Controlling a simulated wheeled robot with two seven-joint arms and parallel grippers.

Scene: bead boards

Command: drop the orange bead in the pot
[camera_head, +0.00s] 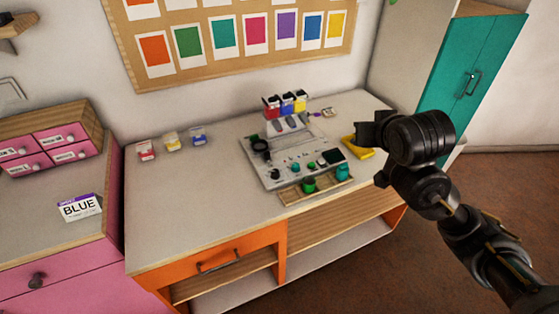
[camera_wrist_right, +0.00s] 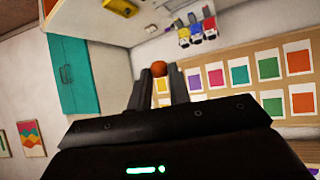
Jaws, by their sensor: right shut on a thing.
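The orange bead (camera_wrist_right: 159,69) shows in the right wrist view between the fingertips of my right gripper (camera_wrist_right: 159,85). The gripper is shut on it. In the head view my right gripper (camera_head: 368,134) is above the right end of the worktable, near a yellow dish (camera_head: 354,149), and the bead cannot be made out there. Small green (camera_head: 309,185) and teal (camera_head: 343,171) pots stand in a wooden tray at the front of the grey board (camera_head: 280,172). I cannot tell which container is the task's pot. My left gripper is not in view.
Red, blue and yellow containers (camera_head: 287,103) stand behind the board. Three small jars (camera_head: 171,142) stand at the back left of the worktable (camera_head: 195,205). A BLUE card (camera_head: 79,208) lies on the pink cabinet. The table's left-middle is clear.

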